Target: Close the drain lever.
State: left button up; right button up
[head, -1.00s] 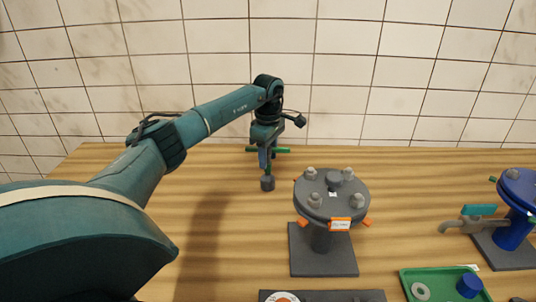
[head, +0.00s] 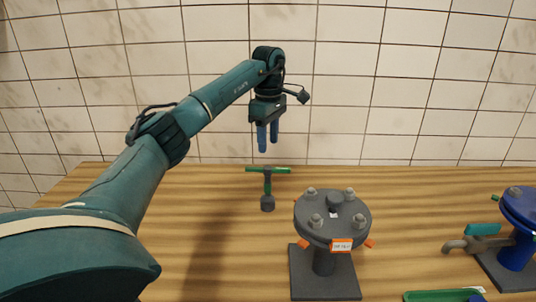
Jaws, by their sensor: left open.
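The teal drain lever (head: 482,229) sits on top of a grey tap (head: 468,243) at the right. It lies roughly level, along the spout. The tap joins a blue flanged pipe stand (head: 518,230), which the right edge of the picture cuts off. My left gripper (head: 267,149) is open and empty, fingers pointing down, at centre-left and far from the lever. Below it a green T-handled tool (head: 268,186) with a dark grey socket end stands upright, apart from the fingers. My right gripper is not in view.
A grey flanged stand (head: 325,270) with bolts and an orange-white tag (head: 341,245) stands between the tool and the tap. A green tray (head: 440,296) shows at the bottom edge. The wooden table (head: 415,190) is clear behind the stands, up to the tiled wall.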

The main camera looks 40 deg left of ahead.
aim_at(478, 230)
jog(key=k, duration=1)
